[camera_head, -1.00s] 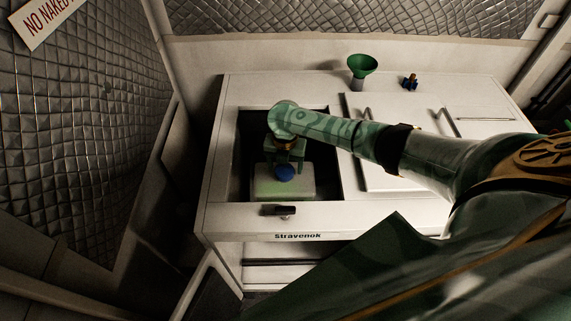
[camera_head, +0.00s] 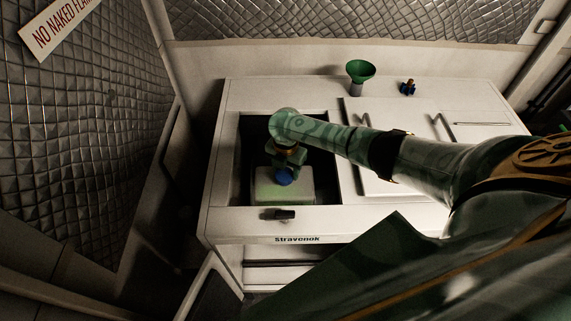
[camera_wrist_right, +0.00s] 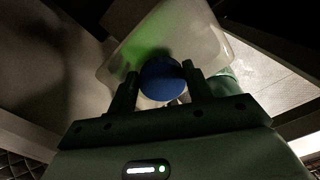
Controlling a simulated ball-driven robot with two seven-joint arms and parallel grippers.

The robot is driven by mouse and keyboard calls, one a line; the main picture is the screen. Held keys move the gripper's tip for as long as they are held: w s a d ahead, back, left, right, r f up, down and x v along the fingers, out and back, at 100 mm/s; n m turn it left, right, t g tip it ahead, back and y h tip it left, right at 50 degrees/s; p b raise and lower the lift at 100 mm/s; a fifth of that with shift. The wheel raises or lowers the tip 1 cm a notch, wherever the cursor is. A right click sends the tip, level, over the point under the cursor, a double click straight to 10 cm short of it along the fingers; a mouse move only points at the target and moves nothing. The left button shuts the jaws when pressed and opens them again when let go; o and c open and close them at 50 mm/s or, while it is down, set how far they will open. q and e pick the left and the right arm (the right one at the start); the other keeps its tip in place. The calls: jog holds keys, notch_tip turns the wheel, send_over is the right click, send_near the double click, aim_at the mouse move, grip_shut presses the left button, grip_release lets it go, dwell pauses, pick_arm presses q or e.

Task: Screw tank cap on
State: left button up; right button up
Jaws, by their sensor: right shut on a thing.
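The white, translucent tank (camera_head: 303,188) stands in the open well of the white chiller, with a green tint inside it. It fills the upper middle of the right wrist view (camera_wrist_right: 205,45). The round blue tank cap (camera_head: 284,177) is at the tank's top; whether it is seated on the neck cannot be told. My right gripper (camera_head: 285,165) reaches down into the well and is shut on the cap. In the right wrist view the cap (camera_wrist_right: 163,80) sits between the two dark fingers (camera_wrist_right: 161,84). My left gripper is not in view.
A dark latch (camera_head: 278,214) sits on the front edge. A green funnel (camera_head: 361,71) and a small blue item (camera_head: 408,88) stand at the back. A closed lid (camera_head: 415,120) lies right of the well, partly under my arm.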

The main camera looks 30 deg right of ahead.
jog(key=m+p, duration=0.1)
jog(key=m, duration=0.1)
jog(key=m+p, duration=0.1)
jog(key=m, duration=0.1)
jog(key=m+p, duration=0.1)
jog(key=m, duration=0.1)
jog(key=shift+s+a+r, duration=0.1)
jog(key=shift+s, duration=0.2)
jog(key=m+p, duration=0.2)
jog(key=m, duration=0.1)
jog(key=shift+s, duration=0.15)
jog(key=m, duration=0.2)
jog(key=shift+m+p, duration=0.3)
jog(key=shift+m, duration=0.1)
jog(key=o, duration=1.1)
jog(key=shift+c, duration=0.2)
